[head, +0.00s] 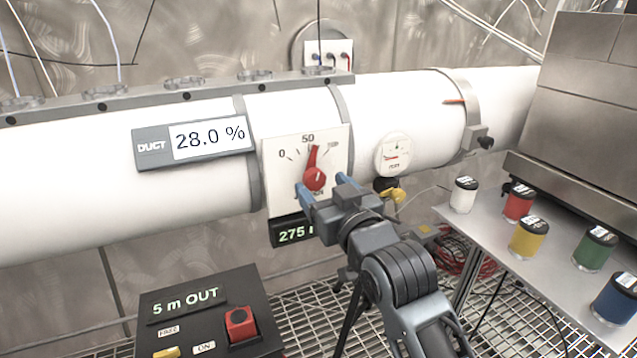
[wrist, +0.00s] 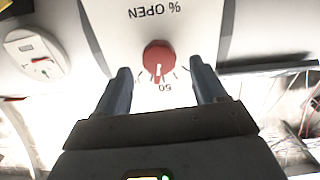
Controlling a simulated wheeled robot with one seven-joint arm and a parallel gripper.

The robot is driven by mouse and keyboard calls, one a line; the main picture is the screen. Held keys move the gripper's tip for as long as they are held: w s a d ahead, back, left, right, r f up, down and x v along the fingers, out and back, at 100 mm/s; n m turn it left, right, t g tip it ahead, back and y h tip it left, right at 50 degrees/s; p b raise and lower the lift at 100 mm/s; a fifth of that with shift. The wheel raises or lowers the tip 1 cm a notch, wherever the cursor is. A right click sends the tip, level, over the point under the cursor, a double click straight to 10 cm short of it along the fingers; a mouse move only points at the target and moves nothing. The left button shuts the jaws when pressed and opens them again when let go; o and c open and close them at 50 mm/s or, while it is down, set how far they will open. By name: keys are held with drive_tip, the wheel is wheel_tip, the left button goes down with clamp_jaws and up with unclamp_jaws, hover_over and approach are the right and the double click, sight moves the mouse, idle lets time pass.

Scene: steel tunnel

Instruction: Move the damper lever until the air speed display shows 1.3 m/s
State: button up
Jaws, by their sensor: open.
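The red damper lever (head: 315,177) sits on a white dial plate (head: 276,158) on the duct. Its pointer stands nearly upright, close to the 50 mark. In the wrist view the red lever (wrist: 158,57) appears upside down, with "% OPEN" above it. My gripper (head: 321,184) is open, its blue fingers in front of the dial. In the wrist view the fingers (wrist: 160,70) stand to either side of the lever, without visible contact. A dark display (head: 288,234) below the dial reads "275", its unit hidden behind my gripper. I see no readable m/s display.
A duct display (head: 210,137) reads 28.0 %. A round gauge (head: 393,154) sits right of the dial. A black box (head: 205,315) with "5 m OUT" and a red switch stands at lower left. Several coloured jars (head: 528,236) stand on a metal shelf (head: 488,240) at right.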

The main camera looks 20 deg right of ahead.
drive_tip(key=shift+s, duration=2.3)
drive_tip(key=s+f+g, duration=0.1)
drive_tip(key=s+f, duration=0.3)
drive_tip(key=s, duration=0.4)
drive_tip(key=s+f+p, duration=0.1)
drive_tip(key=s+f, duration=0.3)
drive_tip(key=s, duration=0.3)
drive_tip(key=s+f+g, duration=0.1)
drive_tip(key=s+f, duration=0.3)
drive_tip(key=s, duration=0.4)
drive_tip(key=s+r+g, duration=0.1)
drive_tip(key=s+r, duration=0.2)
drive_tip(key=s, duration=1.6)
drive_tip(key=shift+r+m+p, duration=0.15)
drive_tip(key=shift+m+p, duration=0.15)
drive_tip(key=shift+p, duration=0.15)
